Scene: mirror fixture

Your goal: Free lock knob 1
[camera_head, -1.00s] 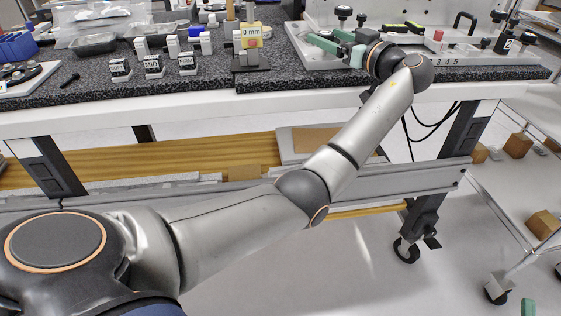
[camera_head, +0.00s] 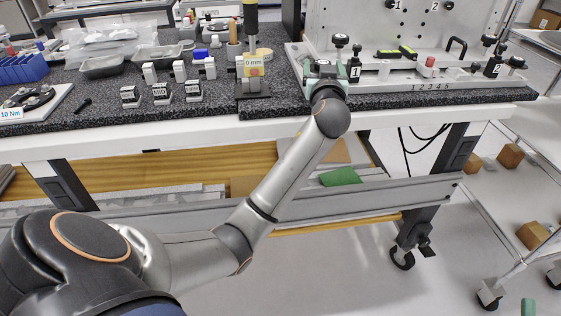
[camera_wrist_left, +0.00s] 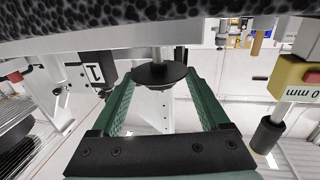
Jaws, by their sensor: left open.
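A round black knob (camera_head: 323,62), which I take to be lock knob 1, sits at the left end of the metal fixture, beside the black block marked 1 (camera_head: 354,68). My left gripper (camera_head: 324,70) is open at this knob, with green fingers. In the left wrist view the black knob (camera_wrist_left: 160,75) shows between the tips of my open fingers (camera_wrist_left: 160,84), with a gap on both sides. The block marked 1 (camera_wrist_left: 93,73) stands left of them there. Contact with the knob does not show. My right gripper is not in view.
Another black knob (camera_head: 340,40) stands just behind. A yellow 0 mm gauge (camera_head: 253,66) stands left of my gripper and also shows in the left wrist view (camera_wrist_left: 296,78). Labelled blocks (camera_head: 161,93) lie farther left. The fixture plate (camera_head: 400,82) extends right.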

